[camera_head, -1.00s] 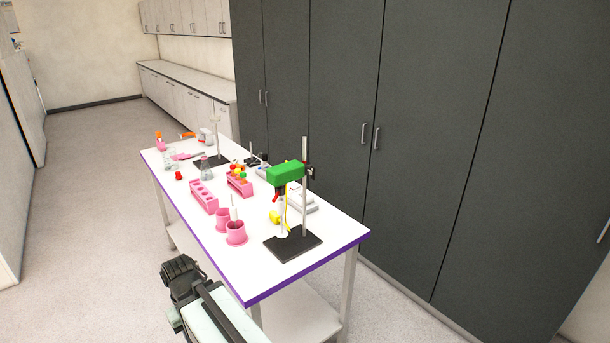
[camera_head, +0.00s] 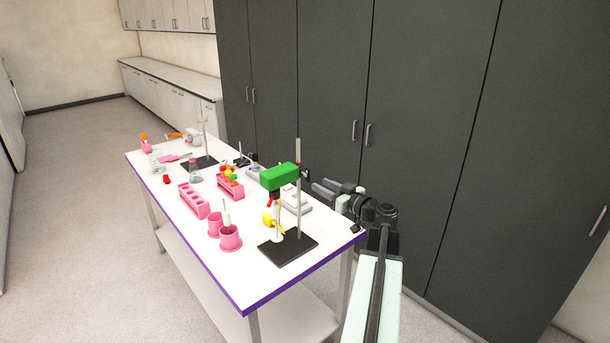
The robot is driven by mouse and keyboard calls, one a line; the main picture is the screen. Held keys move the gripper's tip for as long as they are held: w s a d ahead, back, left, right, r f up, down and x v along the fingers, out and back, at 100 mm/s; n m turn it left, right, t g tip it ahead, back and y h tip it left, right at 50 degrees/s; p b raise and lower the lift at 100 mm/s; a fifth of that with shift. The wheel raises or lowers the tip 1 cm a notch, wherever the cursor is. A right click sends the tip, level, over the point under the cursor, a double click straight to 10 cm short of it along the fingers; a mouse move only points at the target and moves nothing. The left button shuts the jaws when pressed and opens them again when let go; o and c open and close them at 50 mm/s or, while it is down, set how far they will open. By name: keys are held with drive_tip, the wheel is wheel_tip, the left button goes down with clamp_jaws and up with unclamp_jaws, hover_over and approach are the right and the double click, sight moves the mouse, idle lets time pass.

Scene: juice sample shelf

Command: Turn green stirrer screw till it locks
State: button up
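The green stirrer (camera_head: 280,177) is a block clamped to a thin upright rod (camera_head: 298,215) on a black base plate (camera_head: 288,248) at the table's near right corner. A small dark screw or clamp (camera_head: 306,174) sits at its right end by the rod; its details are too small to tell. My gripper (camera_head: 319,187) is just right of the rod, level with the clamp's lower side in the picture. Its two grey fingers look parted with nothing between them. A gap shows between the fingertips and the screw; depth is hard to judge.
Pink cups (camera_head: 230,238) and a pink rack (camera_head: 194,201) stand left of the stirrer. A pale device (camera_head: 293,199) lies behind the rod. A second stand (camera_head: 205,140) is at the far end. Dark cabinets (camera_head: 420,130) rise behind my arm. Floor at left is clear.

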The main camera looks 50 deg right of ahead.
sight(306, 175)
drive_tip(key=w+d, duration=0.1)
drive_tip(key=w, duration=0.6)
drive_tip(key=shift+w+d+r, duration=0.2)
drive_tip(key=shift+d+r, duration=0.05)
clamp_jaws()
